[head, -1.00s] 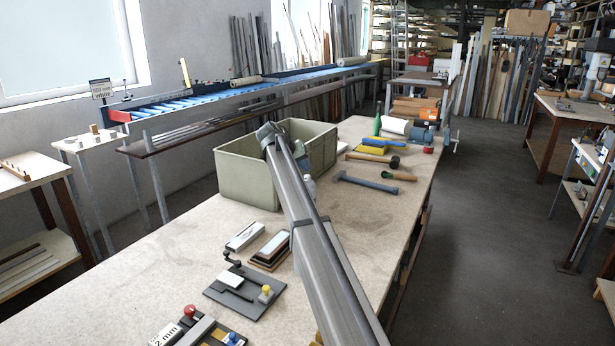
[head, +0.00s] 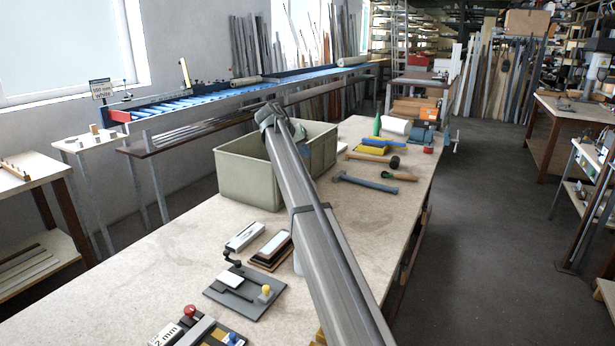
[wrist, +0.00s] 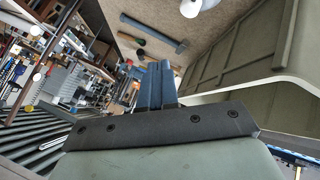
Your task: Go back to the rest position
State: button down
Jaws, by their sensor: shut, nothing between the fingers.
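My gripper (head: 270,112) is at the far end of my arm in the head view, in front of the rim of the grey-green crate (head: 245,178) on the bench. My arm hides part of the crate and the gripper's fingertips are hard to make out there. In the wrist view, the two blue fingers (wrist: 155,84) are together with nothing between them. The crate's wall (wrist: 250,50) fills the right of that tilted view, apart from the fingers.
The bench (head: 150,265) holds a blue-handled hammer (head: 365,183), mallets and rolls to the right of the crate. Sharpening stones and a clamp plate (head: 245,290) lie in front. A blue roller conveyor (head: 200,97) runs behind.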

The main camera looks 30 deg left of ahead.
jog(key=shift+d+f, duration=0.1)
dwell(0.4)
